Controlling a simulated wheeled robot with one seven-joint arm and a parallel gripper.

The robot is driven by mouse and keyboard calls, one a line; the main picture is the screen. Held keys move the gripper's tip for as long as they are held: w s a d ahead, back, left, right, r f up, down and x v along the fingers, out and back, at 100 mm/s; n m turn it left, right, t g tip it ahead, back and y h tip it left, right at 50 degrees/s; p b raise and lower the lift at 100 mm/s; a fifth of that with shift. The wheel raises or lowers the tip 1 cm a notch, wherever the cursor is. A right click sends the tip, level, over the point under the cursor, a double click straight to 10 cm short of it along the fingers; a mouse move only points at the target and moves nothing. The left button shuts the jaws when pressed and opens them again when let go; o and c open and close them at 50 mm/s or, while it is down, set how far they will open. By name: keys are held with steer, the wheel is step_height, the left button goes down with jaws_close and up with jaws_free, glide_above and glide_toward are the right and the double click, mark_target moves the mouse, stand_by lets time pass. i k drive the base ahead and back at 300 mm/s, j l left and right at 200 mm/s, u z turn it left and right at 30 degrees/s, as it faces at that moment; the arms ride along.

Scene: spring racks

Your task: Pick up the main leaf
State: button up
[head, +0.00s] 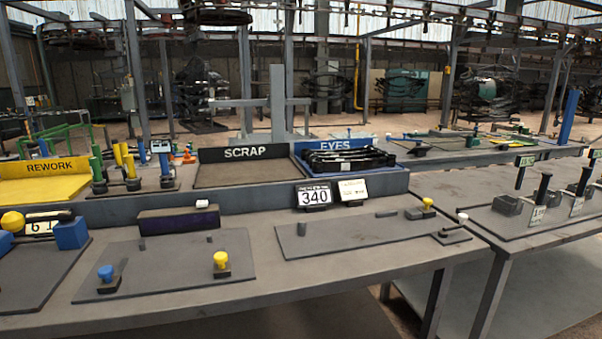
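No part is labelled as the main leaf. Several long dark bars, which look like spring leaves (344,158), lie stacked in the blue tray marked EYES (391,181) at the back of the near bench. I cannot tell which of them, if any, is the main leaf. My gripper is not in view.
The near bench (330,268) carries flat plates with blue and yellow knobs, a dark block (178,220) and a 340 sign (315,196). An empty SCRAP tray (248,174) and a yellow REWORK tray (40,189) stand left of EYES. Another bench (520,250) stands right.

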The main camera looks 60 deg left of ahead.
mark_target(319, 167)
steer(key=u, duration=2.4)
